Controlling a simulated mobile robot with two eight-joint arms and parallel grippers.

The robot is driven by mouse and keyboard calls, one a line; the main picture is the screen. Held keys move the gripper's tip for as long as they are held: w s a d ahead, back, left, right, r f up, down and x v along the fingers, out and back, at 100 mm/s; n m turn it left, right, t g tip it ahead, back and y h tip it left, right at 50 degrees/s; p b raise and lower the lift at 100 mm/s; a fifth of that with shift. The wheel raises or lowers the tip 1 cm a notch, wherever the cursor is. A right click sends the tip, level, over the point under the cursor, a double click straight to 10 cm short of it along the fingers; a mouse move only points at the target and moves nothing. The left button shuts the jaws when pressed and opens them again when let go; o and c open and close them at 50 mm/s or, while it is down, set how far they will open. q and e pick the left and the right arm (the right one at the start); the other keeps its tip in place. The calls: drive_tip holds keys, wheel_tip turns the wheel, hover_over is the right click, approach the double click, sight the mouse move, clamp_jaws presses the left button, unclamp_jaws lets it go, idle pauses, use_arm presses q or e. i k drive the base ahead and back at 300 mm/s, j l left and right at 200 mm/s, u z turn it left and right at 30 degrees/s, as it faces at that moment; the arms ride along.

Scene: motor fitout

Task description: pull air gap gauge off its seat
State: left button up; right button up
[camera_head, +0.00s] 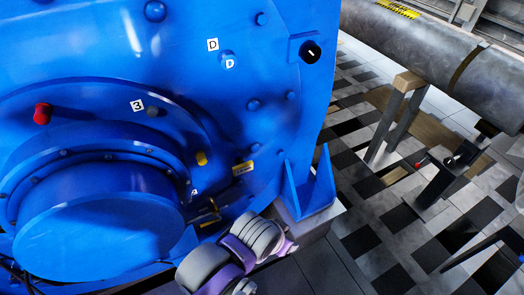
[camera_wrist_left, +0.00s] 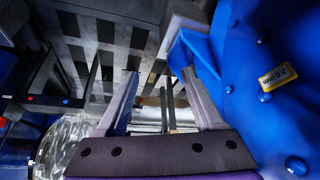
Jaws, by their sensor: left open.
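A small gold-and-black piece (camera_head: 210,212) sits low on the blue motor housing (camera_head: 110,45), beside the big round cover. It may be the air gap gauge, but it is too small to be sure. A yellow label (camera_head: 243,168) is above and right of it; in the left wrist view the label (camera_wrist_left: 278,77) reads 2.0 mm. My left gripper (camera_head: 288,245) is low in the head view, right of the gold piece and apart from it. In the left wrist view its two fingers (camera_wrist_left: 162,95) are spread with nothing held between them. My right gripper does not show.
A blue motor foot (camera_head: 310,188) stands on a grey block (camera_head: 320,212) close beyond my left gripper. A large grey pipe (camera_head: 440,45) on a stand (camera_head: 395,120) is at the right. The tiled floor (camera_head: 375,220) between is mostly open.

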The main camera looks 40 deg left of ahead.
sight(241, 166)
drive_tip(key=u, duration=1.65)
